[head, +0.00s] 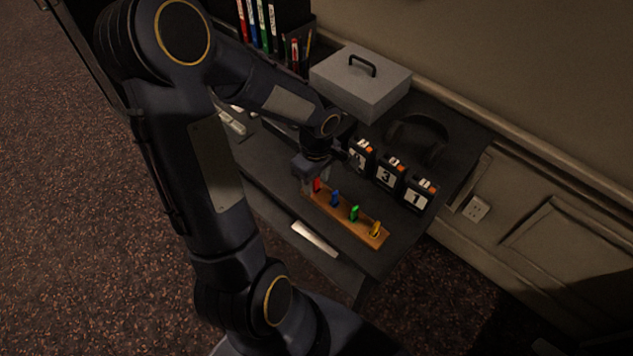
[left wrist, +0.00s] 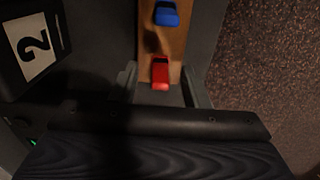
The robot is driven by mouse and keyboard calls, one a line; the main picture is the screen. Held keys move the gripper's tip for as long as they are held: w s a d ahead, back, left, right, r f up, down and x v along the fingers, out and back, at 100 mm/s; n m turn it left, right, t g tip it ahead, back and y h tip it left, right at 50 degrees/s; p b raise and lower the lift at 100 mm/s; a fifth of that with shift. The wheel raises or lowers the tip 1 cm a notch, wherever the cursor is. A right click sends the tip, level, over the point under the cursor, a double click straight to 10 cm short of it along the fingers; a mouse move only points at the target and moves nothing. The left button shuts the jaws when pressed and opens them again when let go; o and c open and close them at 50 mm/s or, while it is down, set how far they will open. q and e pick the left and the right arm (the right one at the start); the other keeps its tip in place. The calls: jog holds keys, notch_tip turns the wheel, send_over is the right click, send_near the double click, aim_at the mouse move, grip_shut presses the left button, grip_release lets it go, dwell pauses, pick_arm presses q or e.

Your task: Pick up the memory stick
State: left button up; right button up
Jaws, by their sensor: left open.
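A wooden strip (head: 358,226) on the desk holds several small upright memory sticks in a row. They are red (head: 317,185), blue (head: 335,197), green (head: 354,213) and yellow (head: 376,229). My left gripper (head: 314,183) is over the far-left end of the strip, at the red stick. In the left wrist view the red stick (left wrist: 160,70) lies between the tips of my open left gripper (left wrist: 161,84), with gaps on both sides. The blue stick (left wrist: 166,14) stands beyond it. My right gripper is out of view.
Black boxes numbered 3 (head: 387,173) and 1 (head: 418,194) stand behind the strip, with the 2 box (left wrist: 34,45) close to my left gripper. A grey cash box (head: 361,80), headphones (head: 418,138) and a pen holder (head: 297,45) stand farther back. The desk's front edge is close to the strip.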

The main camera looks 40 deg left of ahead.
pick_arm(q)
jog(key=shift+c, duration=0.4)
grip_shut()
jog(key=shift+r, duration=0.15)
